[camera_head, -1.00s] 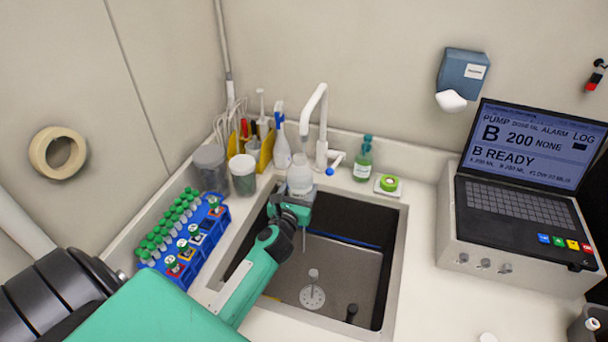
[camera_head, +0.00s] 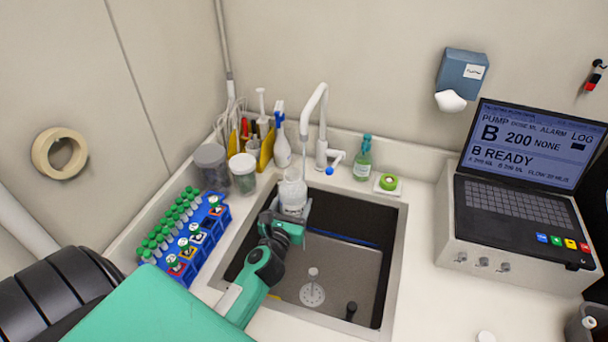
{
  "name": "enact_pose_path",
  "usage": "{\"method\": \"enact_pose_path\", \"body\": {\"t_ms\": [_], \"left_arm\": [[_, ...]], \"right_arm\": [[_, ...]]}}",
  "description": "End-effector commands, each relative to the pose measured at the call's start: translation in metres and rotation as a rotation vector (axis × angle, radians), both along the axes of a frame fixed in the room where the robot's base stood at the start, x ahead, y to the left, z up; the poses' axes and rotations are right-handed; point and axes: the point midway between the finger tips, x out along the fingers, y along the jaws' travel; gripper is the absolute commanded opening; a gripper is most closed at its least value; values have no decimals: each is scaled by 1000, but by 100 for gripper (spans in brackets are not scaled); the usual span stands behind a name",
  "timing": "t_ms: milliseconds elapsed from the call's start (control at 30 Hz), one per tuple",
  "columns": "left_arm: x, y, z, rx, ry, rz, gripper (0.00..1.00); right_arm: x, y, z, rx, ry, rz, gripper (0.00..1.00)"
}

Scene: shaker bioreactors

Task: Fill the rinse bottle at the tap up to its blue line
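The rinse bottle (camera_head: 292,196), whitish and translucent, is upright over the back left of the sink. My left gripper (camera_head: 291,217) is shut on it, reaching in from the lower left; the fingers are partly hidden. The white tap (camera_head: 315,103) arches over the sink, its spout above and slightly right of the bottle's mouth. A thin stream (camera_head: 304,243) shows below the bottle's right side; I cannot tell whether any water enters the bottle. The tap's blue-tipped lever (camera_head: 332,165) points right. The blue line and the water level are too small to make out. My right gripper is not in view.
The sink (camera_head: 398,250) is open below the bottle. A blue tube rack (camera_head: 215,232) and two lidded jars (camera_head: 243,172) stand left of it. A laptop-like console (camera_head: 520,200) is right.

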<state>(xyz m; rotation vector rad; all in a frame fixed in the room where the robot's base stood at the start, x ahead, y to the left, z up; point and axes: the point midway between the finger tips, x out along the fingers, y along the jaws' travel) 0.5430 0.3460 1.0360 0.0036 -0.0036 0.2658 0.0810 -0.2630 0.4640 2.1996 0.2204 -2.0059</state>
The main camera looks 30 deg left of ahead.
Motion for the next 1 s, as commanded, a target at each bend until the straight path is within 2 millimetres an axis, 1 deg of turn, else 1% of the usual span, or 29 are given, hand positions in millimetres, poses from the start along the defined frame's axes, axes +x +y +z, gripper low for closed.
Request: {"method": "enact_pose_path", "body": {"t_ms": [200, 433, 567, 967, 1000], "left_arm": [[-17, -5, 4, -1, 0, 0, 33], [-32, -9, 6, 0, -1, 0, 33], [-34, -10, 7, 0, -1, 0, 33], [-34, -10, 7, 0, -1, 0, 33], [-34, -10, 7, 0, -1, 0, 33]], "right_arm": [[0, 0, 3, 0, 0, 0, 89], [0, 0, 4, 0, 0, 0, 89], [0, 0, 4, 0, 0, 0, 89], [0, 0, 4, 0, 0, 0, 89], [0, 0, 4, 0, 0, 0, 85]]}}
